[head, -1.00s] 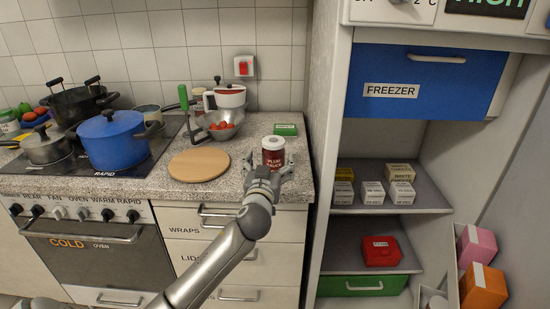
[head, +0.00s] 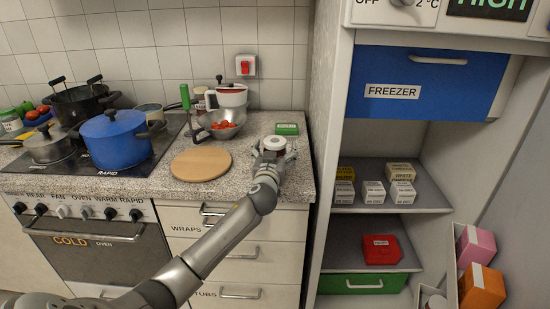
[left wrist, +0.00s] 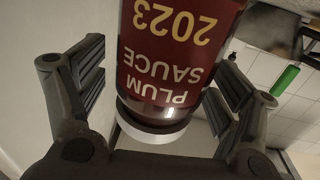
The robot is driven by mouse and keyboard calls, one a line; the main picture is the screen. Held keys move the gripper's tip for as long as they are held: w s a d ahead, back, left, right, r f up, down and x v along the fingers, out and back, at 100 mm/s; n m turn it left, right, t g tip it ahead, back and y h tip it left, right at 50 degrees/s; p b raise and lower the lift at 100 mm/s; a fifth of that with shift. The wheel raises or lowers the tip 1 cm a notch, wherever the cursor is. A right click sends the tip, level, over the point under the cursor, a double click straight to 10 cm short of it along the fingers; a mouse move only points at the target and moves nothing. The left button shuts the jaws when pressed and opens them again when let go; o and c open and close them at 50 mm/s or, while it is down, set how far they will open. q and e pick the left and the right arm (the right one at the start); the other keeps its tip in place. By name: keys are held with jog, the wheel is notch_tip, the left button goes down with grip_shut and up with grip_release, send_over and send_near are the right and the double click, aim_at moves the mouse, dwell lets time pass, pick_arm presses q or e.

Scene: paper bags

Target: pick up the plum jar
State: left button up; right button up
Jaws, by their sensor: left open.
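The plum jar (head: 274,142) is at the right end of the granite counter. My left gripper (head: 272,158) is open around the jar. One finger is on each side of it, with gaps showing between the fingers and the jar. My right gripper is not in view.
A round wooden board (head: 201,164) lies left of the jar. A metal colander (head: 221,124) with red contents and a green box (head: 287,129) stand behind. A blue pot (head: 119,140) is on the stove. The tall cabinet side (head: 328,120) rises close on the right.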

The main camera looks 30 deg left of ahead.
aim_at(275, 139)
pick_arm(q)
jog(key=c, duration=1.4)
jog(key=shift+r, duration=0.1)
jog(key=shift+c, duration=1)
jog(key=shift+r, duration=0.4)
notch_tip(275, 139, up, 2)
jog(key=s+d+r, duration=0.2)
jog(key=s+r, duration=0.3)
jog(key=s, duration=0.1)
jog(key=s+d+r, duration=0.2)
jog(key=s+r, duration=0.3)
jog(key=s, duration=0.2)
jog(key=shift+d+b, duration=0.25)
jog(key=shift+b, duration=0.05)
